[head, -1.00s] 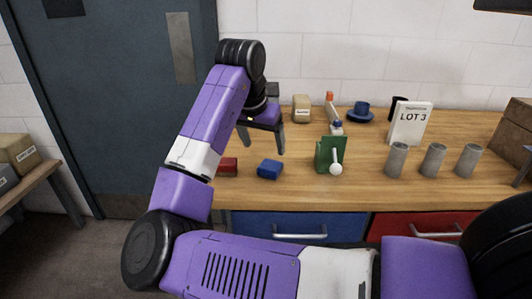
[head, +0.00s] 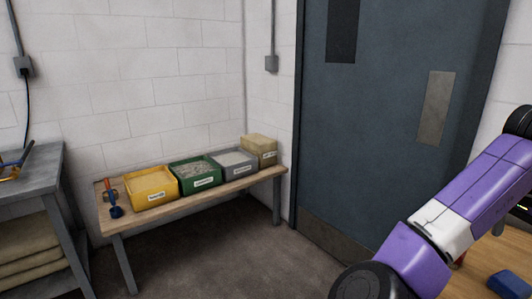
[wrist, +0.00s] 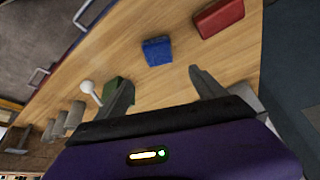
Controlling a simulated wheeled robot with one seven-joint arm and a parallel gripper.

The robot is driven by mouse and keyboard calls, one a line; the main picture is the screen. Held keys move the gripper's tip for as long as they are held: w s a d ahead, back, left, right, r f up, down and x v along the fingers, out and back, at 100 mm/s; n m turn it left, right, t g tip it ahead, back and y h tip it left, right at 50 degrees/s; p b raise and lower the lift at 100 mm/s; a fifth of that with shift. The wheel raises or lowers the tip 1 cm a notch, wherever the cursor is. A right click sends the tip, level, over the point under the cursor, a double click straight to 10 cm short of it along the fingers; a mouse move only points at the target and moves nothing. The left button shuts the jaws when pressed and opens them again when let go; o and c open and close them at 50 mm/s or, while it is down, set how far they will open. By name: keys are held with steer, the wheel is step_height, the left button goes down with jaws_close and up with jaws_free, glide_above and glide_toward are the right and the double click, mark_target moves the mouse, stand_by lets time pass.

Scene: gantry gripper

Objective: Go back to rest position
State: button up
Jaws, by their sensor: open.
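My gripper (wrist: 162,76) is open and empty above the wooden worktop (wrist: 130,40) in the wrist view. A blue block (wrist: 157,51) lies on the worktop just beyond the gap between the fingers, apart from them. A red block (wrist: 219,17) lies farther off to the right. In the head view, my purple and white arm shows at the right edge; the gripper itself is out of that picture. The blue block also shows at the lower right corner there (head: 508,283).
A green item (wrist: 112,88) is partly behind the left finger, near a white ball (wrist: 87,87). Several grey cylinders (wrist: 75,115) stand at left. In the head view, a low bench (head: 235,187) holds a yellow bin (head: 150,193), green bin (head: 195,181) and grey bin (head: 234,169); a door (head: 395,110) is beside it.

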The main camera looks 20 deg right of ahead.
steer(key=w+d+r+n+t+h, duration=0.2)
steer(key=w+d+r+h, duration=0.15)
steer(key=r+h, duration=0.2)
steer(key=w+d+r+n+t+h, duration=0.1)
steer(key=w+d+r+t+h, duration=0.15)
steer(key=d+r+h, duration=0.35)
steer(key=w+a+f+n+t+y+p, duration=0.1)
steer(key=w+a+f+n+t+y, duration=0.15)
steer(key=a+n+t, duration=0.65)
steer(key=w+a+f+n+t+y+p, duration=0.1)
steer(key=a+f+n+t+y, duration=0.3)
steer(key=a, duration=1)
steer(key=s+a+f+n+t+y+p, duration=0.1)
steer(key=s+a+f+n+t+y, duration=0.1)
steer(key=s+a+f+y, duration=0.4)
steer(key=s+a+f+n+t+y+p, duration=0.1)
steer(key=s+a+f+n, duration=0.2)
steer(key=a, duration=0.6)
steer(key=s+a+f+m+g+y, duration=0.1)
steer(key=s+a+f, duration=0.3)
steer(key=s, duration=0.7)
steer(key=s+a+f+m+g+y+p, duration=0.1)
steer(key=s+a+f+g, duration=0.3)
steer(key=s, duration=0.8)
step_height(320, 180, down, 2)
steer(key=shift+s+a+m+g+y, duration=0.2)
steer(key=shift+a+m+g+y, duration=0.25)
steer(key=shift+a, duration=0.35)
